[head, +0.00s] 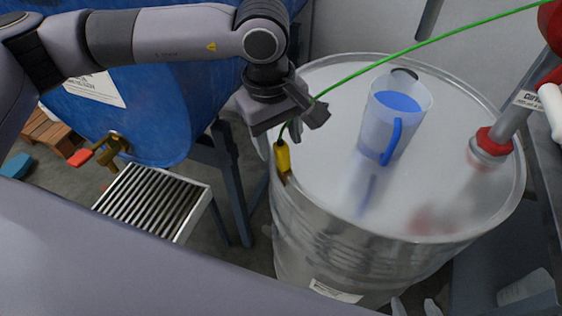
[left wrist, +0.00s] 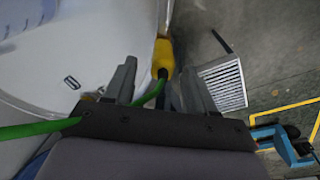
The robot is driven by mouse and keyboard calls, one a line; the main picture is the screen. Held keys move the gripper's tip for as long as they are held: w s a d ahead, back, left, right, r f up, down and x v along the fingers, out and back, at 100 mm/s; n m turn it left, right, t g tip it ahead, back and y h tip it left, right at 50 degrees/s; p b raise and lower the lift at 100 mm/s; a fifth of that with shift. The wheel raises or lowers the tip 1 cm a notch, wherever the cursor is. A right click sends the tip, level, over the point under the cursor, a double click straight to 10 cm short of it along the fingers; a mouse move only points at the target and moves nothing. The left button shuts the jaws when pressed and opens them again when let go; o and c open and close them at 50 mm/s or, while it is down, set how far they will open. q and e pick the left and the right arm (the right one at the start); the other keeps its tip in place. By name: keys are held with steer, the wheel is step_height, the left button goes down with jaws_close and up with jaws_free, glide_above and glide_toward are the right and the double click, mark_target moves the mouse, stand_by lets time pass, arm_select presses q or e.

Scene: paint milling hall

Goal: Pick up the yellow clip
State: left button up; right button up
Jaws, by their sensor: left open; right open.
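The yellow clip (head: 283,157) hangs on the near left rim of the steel drum, with a green cable (head: 420,44) running from it up to the right. My left gripper (head: 307,122) is open and just above the clip in the head view. In the left wrist view the clip (left wrist: 163,56) shows just ahead of and between the open fingers (left wrist: 157,74), with no grip on it. The cable (left wrist: 40,129) passes between the fingers there. My right gripper (head: 415,307) is open and empty at the bottom edge of the head view, its fingertips low beside the drum.
The steel drum (head: 330,190) carries a clear jug (head: 397,110) with blue contents and a red-collared pipe (head: 490,143). A blue tank (head: 160,85) with a brass tap stands left. Open floor shows between conveyor and drum.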

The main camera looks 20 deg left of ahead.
mark_target(283, 159)
arm_select(q)
steer(key=f, duration=0.3)
steer(key=d+f+p, duration=0.1)
steer(key=f, duration=0.1)
steer(key=shift+s+f, duration=0.1)
steer(key=shift+s, duration=0.05)
jaws_close()
